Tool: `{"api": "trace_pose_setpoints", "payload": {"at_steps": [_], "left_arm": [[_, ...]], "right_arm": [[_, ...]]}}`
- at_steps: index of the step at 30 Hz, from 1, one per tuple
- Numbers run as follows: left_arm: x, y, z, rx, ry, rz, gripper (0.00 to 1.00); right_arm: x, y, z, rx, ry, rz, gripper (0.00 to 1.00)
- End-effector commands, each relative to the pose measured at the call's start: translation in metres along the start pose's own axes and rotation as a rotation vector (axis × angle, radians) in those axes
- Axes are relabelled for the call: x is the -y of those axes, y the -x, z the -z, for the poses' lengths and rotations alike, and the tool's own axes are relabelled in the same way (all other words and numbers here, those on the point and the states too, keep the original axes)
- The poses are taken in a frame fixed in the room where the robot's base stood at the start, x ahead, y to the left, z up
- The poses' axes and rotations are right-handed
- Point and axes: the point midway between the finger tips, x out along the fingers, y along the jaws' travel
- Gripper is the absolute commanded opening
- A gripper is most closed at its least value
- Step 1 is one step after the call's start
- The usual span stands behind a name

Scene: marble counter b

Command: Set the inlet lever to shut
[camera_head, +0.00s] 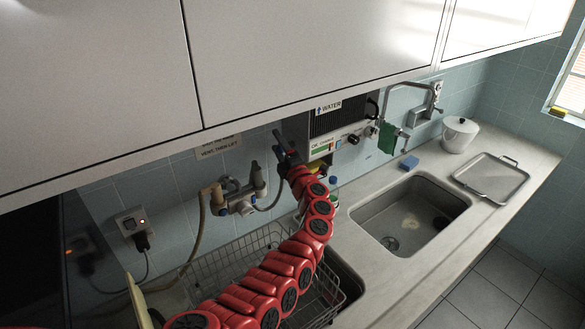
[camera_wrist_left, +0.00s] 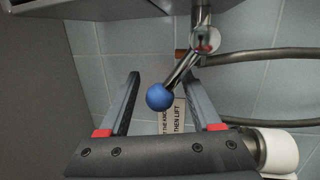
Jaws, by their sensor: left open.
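In the left wrist view the lever is a shiny metal rod ending in a blue ball knob (camera_wrist_left: 160,97). The rod slants up and right from the knob to a round metal pivot (camera_wrist_left: 205,40). My left gripper (camera_wrist_left: 164,80) is open, with one finger on each side of the knob and a visible gap to both. In the head view my left gripper (camera_head: 284,146) is at the wall below the cabinets, beside the water unit (camera_head: 325,140). I cannot make out the lever there.
A pale valve fitting (camera_head: 240,200) with hoses is on the tiled wall, left of my gripper. A wire rack (camera_head: 215,270) stands below my arm. A sink (camera_head: 410,215), blue sponge (camera_head: 409,162), white pot (camera_head: 459,135) and tray (camera_head: 490,177) are right. A partly hidden sign (camera_wrist_left: 178,118) reads "THEN LIFT".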

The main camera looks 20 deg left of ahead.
Motion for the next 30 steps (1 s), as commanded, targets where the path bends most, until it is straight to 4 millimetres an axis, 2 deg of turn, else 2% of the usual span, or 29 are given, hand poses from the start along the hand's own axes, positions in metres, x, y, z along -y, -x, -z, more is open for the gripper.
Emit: {"api": "trace_pose_setpoints", "payload": {"at_steps": [8, 19, 24, 30], "left_arm": [[0.006, 0.048, 0.004, -0.007, 0.005, 0.007, 0.65], [0.006, 0.134, 0.002, -0.006, 0.002, 0.006, 0.65], [0.003, 0.155, 0.001, -0.004, 0.000, 0.002, 0.65], [0.000, 0.162, 0.002, -0.006, -0.001, 0.002, 0.65]], "right_arm": [[0.001, 0.016, -0.003, 0.000, 0.000, 0.000, 0.50], [0.002, 0.047, -0.008, 0.000, 0.000, 0.000, 0.50], [0.003, 0.053, -0.009, 0.000, 0.000, 0.000, 0.50], [0.003, 0.054, -0.009, 0.000, 0.000, 0.000, 0.50]]}}
